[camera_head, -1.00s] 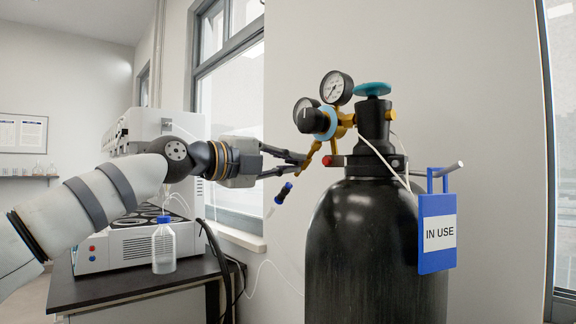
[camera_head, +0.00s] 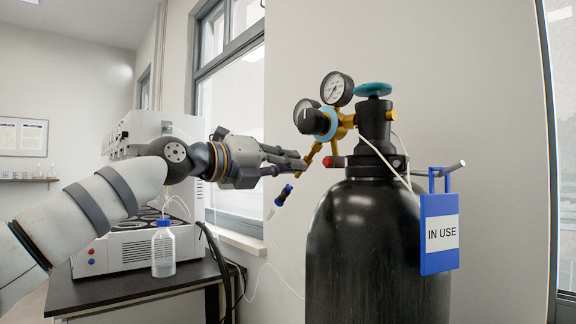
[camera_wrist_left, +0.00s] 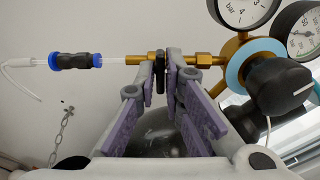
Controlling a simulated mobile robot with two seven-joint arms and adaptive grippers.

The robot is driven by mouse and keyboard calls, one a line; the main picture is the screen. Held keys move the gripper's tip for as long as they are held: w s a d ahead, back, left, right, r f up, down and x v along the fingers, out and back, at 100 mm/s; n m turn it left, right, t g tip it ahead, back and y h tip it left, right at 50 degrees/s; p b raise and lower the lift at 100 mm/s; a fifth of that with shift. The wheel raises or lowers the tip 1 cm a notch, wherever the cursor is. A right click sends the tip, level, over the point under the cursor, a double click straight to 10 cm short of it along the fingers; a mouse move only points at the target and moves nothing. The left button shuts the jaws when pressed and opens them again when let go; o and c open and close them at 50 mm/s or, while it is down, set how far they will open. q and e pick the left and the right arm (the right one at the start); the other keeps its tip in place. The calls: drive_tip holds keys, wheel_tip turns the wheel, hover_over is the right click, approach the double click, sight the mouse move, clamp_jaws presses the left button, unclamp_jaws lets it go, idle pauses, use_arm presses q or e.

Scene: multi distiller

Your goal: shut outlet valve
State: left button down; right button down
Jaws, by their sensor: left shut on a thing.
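The gas regulator (camera_head: 320,123) with two gauges sits on the black cylinder (camera_head: 375,245). Its brass outlet pipe (camera_wrist_left: 205,60) runs level across the wrist view. The outlet valve is a small black knob (camera_wrist_left: 160,76) on this pipe, between my left fingertips. My left gripper (camera_head: 298,164) is shut on that knob, with a purple-padded finger on each side in the wrist view (camera_wrist_left: 162,70). In the head view the fingers hide the knob. My right gripper is not in view.
A blue and black hose connector (camera_head: 283,195) hangs below the fingertips. A teal cylinder handwheel (camera_head: 372,89) and a blue IN USE tag (camera_head: 437,258) are to the right. A clear bottle (camera_head: 163,250) stands on the dark bench (camera_head: 130,290) beneath my left arm.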

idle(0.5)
use_arm(q)
drive_tip(key=c, duration=1.7)
unclamp_jaws()
drive_tip(key=v, duration=1.2)
